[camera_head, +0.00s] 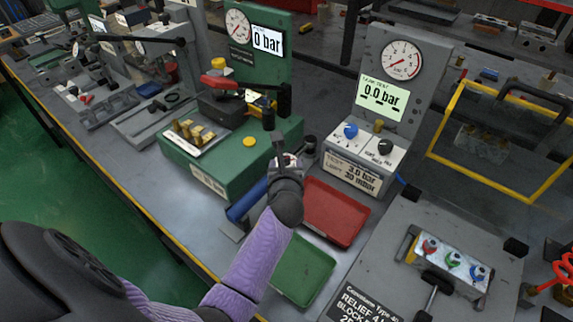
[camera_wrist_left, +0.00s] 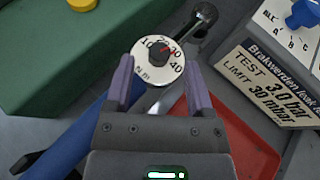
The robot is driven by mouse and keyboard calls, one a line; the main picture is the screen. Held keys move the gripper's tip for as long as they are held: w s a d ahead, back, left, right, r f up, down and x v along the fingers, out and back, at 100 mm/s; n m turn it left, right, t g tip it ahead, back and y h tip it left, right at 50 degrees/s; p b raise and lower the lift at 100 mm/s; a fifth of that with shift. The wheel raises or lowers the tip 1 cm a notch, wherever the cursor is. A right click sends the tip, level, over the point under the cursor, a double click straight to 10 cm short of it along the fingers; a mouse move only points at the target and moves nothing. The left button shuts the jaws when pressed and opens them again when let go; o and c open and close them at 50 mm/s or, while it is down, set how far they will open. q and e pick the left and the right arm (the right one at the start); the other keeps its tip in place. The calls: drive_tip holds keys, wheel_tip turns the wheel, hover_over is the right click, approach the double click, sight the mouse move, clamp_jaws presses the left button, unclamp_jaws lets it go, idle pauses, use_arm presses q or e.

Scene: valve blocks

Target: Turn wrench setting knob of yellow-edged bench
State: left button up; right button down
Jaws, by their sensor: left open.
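The wrench setting knob (camera_wrist_left: 158,60) is a round white dial with numbers and a small dark and red centre, seen in the left wrist view. In the head view the gripper mostly hides it. A blue handle (camera_head: 246,201) and a metal shaft lie close to it. My left gripper (camera_head: 287,160) is open, pointing down at the dial. In the left wrist view its purple fingers (camera_wrist_left: 158,68) stand to the left and right of the dial; I cannot tell whether they touch it. The yellow-edged bench (camera_head: 190,222) is grey. My right gripper is not in view.
A green block (camera_head: 228,178) with a gauge panel stands left of the gripper. A grey test unit (camera_head: 352,178) with a blue knob (camera_head: 351,131) stands right. A red tray (camera_head: 333,212) and green tray (camera_head: 303,272) lie nearby. A yellow frame (camera_head: 500,193) stands far right.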

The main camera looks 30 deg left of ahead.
use_arm(q)
drive_tip(key=shift+x, duration=1.05)
clamp_jaws()
drive_tip(key=shift+y, duration=0.3)
